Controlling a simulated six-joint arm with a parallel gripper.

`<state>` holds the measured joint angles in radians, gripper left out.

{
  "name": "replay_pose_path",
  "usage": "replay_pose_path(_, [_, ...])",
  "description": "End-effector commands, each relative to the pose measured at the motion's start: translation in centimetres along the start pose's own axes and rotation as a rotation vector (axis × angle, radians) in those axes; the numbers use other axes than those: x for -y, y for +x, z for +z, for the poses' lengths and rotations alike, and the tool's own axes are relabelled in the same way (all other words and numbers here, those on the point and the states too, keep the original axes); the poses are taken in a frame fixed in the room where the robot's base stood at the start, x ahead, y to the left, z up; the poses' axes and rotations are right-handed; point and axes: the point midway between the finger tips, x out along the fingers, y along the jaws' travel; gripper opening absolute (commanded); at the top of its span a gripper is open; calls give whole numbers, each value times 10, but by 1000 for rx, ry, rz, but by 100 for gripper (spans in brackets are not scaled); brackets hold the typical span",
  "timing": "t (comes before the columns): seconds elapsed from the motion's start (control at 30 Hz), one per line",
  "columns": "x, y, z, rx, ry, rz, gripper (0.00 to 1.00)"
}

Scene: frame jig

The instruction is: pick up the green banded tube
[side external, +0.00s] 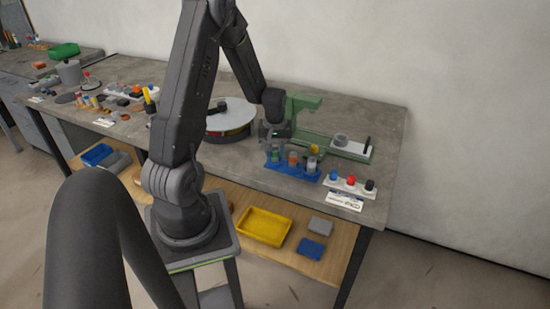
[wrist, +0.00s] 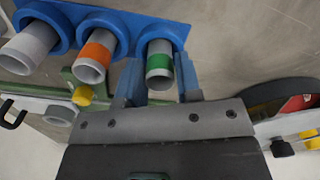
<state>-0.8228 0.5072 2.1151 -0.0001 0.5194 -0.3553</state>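The green banded tube (wrist: 159,64) is grey with a green band. It stands in an end hole of the blue rack (wrist: 122,22) in the wrist view. In the side view the tube (side external: 275,156) is at the left end of the rack (side external: 305,176). My gripper (wrist: 159,78) has one finger on each side of the tube and looks open, with narrow gaps beside it. In the side view my gripper (side external: 272,134) is at the left end of the rack, just above the tube.
An orange banded tube (wrist: 97,52) and a plain grey tube (wrist: 34,42) share the rack. A green frame (side external: 303,106) stands behind it. A round turntable (side external: 231,120) is to the left. Small capped items on a white strip (side external: 350,184) lie to the right.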

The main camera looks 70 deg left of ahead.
Motion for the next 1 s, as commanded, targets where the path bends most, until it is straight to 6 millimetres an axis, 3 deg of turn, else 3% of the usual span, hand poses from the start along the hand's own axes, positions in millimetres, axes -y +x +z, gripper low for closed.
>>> replay_pose_path(0.3, [0,0,0,0,0,0,2])
replay_pose_path(0.57, [0,-3,-1,-2,0,1,2])
replay_pose_path(0.67, [0,-14,-1,-5,0,2,2])
replay_pose_path(1.0, [0,-79,-1,-5,0,2,2])
